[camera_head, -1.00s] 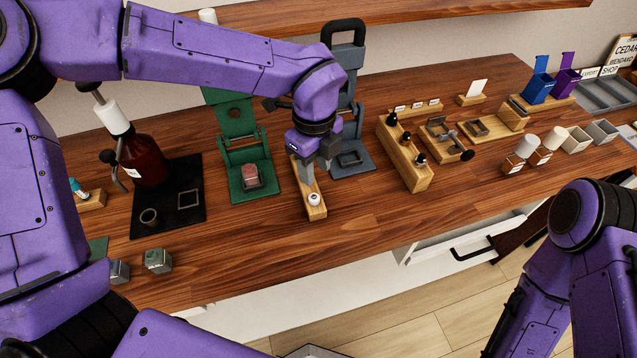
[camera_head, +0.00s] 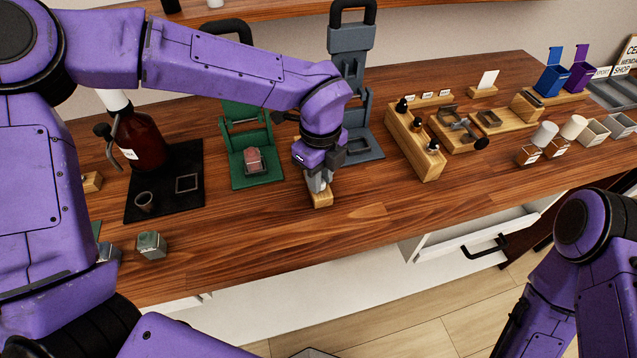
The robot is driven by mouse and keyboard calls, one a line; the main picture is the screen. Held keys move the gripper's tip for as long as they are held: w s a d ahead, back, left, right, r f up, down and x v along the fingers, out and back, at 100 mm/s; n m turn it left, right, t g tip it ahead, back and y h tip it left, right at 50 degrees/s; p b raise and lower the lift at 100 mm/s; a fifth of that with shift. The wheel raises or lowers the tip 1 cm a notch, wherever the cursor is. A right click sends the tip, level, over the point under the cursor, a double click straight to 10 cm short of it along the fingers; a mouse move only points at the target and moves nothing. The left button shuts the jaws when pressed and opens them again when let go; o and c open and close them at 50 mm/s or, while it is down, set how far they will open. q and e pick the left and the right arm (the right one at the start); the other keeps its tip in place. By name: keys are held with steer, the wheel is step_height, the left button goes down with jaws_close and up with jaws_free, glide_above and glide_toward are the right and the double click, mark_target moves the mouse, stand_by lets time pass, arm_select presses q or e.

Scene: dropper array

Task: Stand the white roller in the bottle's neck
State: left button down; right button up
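My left gripper (camera_head: 318,186) points down at the front end of a small wooden block (camera_head: 322,201), where a small round white piece showed before. That piece, likely the white roller, is now hidden by the fingers. Whether the fingers are open or closed around it is unclear. A large brown bottle (camera_head: 142,142) with a pump stands on a black mat at the left. Small white-capped bottles (camera_head: 531,153) stand at the right. I cannot tell which bottle is the task's. My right arm is at the lower right; its gripper is not clearly visible.
A green press (camera_head: 250,178) and a grey press (camera_head: 365,152) stand behind and beside the wooden block. A wooden rack (camera_head: 420,150) with droppers is to the right. An open drawer (camera_head: 470,237) juts out below the table.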

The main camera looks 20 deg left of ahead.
arm_select(q)
steer(key=shift+r, duration=0.1)
step_height(320, 180, up, 5)
steer(key=p, duration=0.4)
